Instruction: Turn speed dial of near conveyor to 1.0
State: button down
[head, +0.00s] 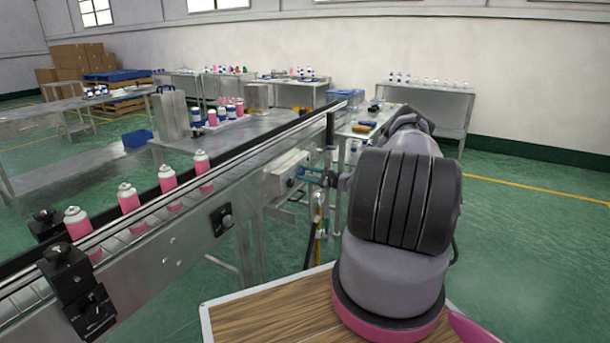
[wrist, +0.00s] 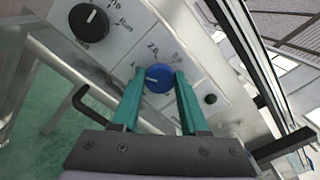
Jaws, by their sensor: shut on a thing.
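The blue speed dial (wrist: 158,78) sits on the pale control panel (wrist: 115,50) in the wrist view. Its white pointer mark points left in that picture, and a "2.0" label shows above it; the other labels are hard to read. My gripper (wrist: 157,76) has its two teal fingers on either side of the dial, shut on it. In the head view my gripper (head: 312,175) reaches the control box (head: 288,168) on the side of the near conveyor (head: 185,237). The dial itself is too small to make out there.
A black knob (wrist: 89,22) marked "Run" and a small dark green button (wrist: 210,99) flank the dial. A black bent handle (wrist: 75,105) lies beside the panel. Several pink cans (head: 133,209) stand on the conveyor. Green floor right of my arm is open.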

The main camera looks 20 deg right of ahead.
jog(key=shift+n, duration=0.3)
jog(key=shift+c, duration=2.1)
grip_release()
jog(key=v, duration=1)
jog(key=shift+s+d, duration=0.25)
jog(key=shift+s, duration=0.1)
